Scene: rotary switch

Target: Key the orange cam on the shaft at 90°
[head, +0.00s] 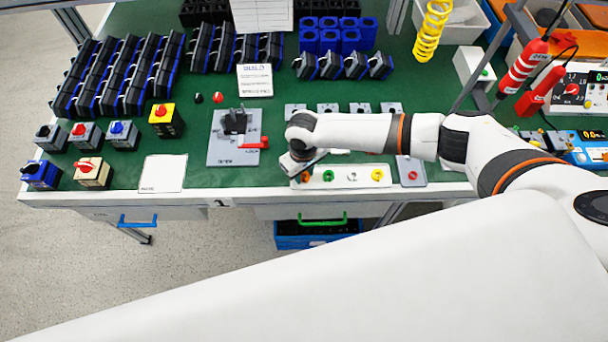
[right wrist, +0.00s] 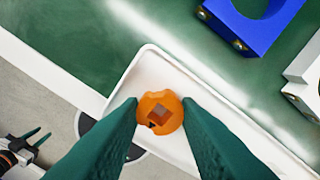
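The orange cam (right wrist: 160,112) has a square hole and sits at the end of a white tray, between the two green fingers of my right gripper (right wrist: 160,104). The fingertips are at its left and right edges; I cannot tell whether they press on it. In the head view the orange cam (head: 304,177) shows at the left end of the tray (head: 341,184), just below my right gripper (head: 299,167). A grey fixture plate (head: 222,153) with a dark block (head: 235,122) and a red lever (head: 256,143) lies to the left. I cannot make out the shaft.
Green (head: 328,175), white (head: 352,175) and yellow (head: 377,175) cams share the tray. A grey plate with a red button (head: 411,172) stands right of it. Several switch boxes and a white card (head: 163,173) lie left of the fixture.

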